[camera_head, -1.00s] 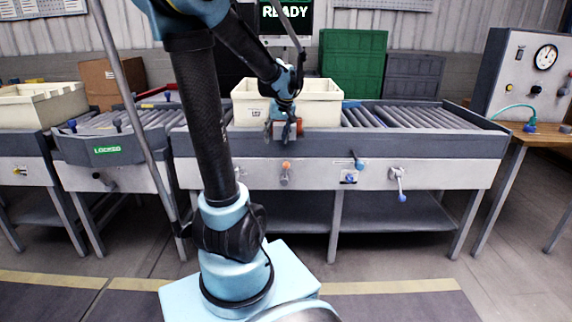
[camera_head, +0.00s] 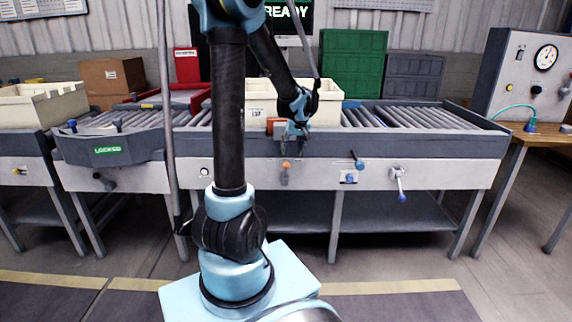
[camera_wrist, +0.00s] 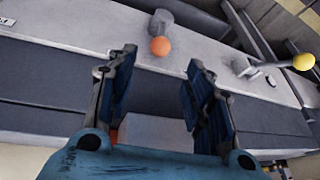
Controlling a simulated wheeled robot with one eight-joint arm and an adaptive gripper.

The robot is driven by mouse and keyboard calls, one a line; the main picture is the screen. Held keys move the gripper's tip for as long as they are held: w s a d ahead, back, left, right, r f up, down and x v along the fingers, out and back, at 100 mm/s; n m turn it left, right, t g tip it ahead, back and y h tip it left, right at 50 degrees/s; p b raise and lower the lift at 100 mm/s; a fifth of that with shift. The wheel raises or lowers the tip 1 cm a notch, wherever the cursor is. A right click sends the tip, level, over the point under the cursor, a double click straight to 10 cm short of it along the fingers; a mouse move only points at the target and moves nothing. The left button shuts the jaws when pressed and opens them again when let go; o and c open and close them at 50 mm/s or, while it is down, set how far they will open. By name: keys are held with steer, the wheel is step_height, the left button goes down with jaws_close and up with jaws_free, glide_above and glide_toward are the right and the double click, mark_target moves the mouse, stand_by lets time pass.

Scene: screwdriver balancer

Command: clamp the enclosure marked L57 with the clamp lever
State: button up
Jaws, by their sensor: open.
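A cream tote (camera_head: 330,90) sits on the roller conveyor behind my gripper. Its front label looks like L57, though it is small. My gripper (camera_head: 298,140) hangs open at the conveyor's front edge, in front of the tote. In the wrist view my open gripper (camera_wrist: 161,58) has its fingers apart, with nothing held. A grey lever with an orange ball knob (camera_wrist: 160,46) shows beyond the fingertips, apart from them. In the head view an orange knob (camera_head: 285,165) is on the front panel below my gripper. An orange-red piece (camera_head: 271,124) shows left of my gripper.
Other controls include a blue-knobbed handle (camera_head: 358,163) and a grey lever (camera_head: 398,184) to the right. A yellow ball knob (camera_wrist: 303,62) is at the wrist view's right. A green sign reading LOCKED (camera_head: 107,150) is at left. Rollers (camera_head: 410,116) right of the tote are empty.

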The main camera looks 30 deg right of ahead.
mark_target(287, 163)
steer(key=shift+x, duration=4.6)
steer(key=shift+a, duration=0.1)
steer(key=shift+c, duration=0.2)
jaws_close()
